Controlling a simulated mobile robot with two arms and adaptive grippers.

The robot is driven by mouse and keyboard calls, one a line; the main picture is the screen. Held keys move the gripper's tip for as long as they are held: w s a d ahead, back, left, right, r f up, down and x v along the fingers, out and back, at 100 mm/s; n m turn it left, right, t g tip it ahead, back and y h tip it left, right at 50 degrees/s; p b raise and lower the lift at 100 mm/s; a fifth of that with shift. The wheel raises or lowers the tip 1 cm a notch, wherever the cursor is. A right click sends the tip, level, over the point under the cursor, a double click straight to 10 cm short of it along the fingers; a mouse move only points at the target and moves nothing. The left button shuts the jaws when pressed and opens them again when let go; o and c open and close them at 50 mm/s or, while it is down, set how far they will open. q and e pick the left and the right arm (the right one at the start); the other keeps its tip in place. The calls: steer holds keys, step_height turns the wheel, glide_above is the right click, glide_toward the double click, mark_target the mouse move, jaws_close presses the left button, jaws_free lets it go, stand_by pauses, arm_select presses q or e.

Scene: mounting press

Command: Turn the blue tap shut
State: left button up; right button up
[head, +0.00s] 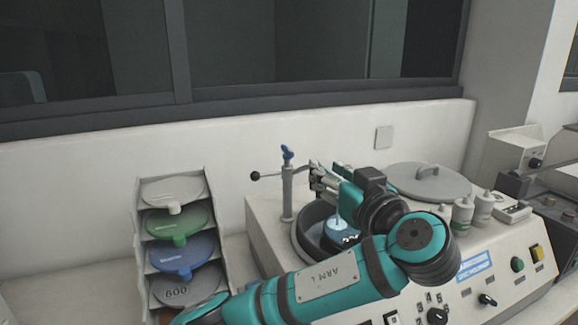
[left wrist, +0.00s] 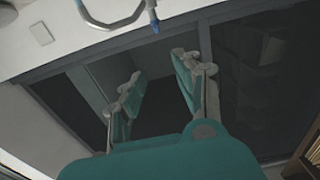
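The blue tap (head: 287,153) sits on top of a thin grey post at the back left of the press. A side lever with a black ball reaches left from the post. In the left wrist view the blue tap (left wrist: 155,24) is at the end of a curved pipe near the top edge, beyond the fingers. My left gripper (head: 316,177) is just right of the post and a little lower than the tap, apart from it. In the left wrist view my left gripper (left wrist: 156,68) has its two fingers spread with nothing between them. My right gripper is not in view.
The press bowl (head: 310,237) lies under my left wrist, partly hidden by my arm. A round grey lid (head: 428,183) and small bottles (head: 463,211) stand right of it. A rack of coloured discs (head: 180,241) stands left. The wall and window frame are behind.

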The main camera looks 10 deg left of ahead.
mark_target(292, 154)
arm_select(q)
steer(key=p+x, duration=0.1)
steer(key=x, duration=0.4)
steer(key=f+p+x, duration=0.1)
steer(key=x, duration=0.5)
steer(key=f+p+x, duration=0.1)
steer(key=x, duration=0.4)
steer(key=shift+w+a+f+p, duration=0.25)
steer(key=shift+a+p, duration=0.05)
steer(key=shift+p, duration=0.1)
steer(key=shift+w+a+f, duration=0.1)
steer(key=shift+w+a, duration=0.2)
steer(key=shift+w, duration=0.25)
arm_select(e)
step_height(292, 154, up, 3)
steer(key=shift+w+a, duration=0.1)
arm_select(q)
jaws_close()
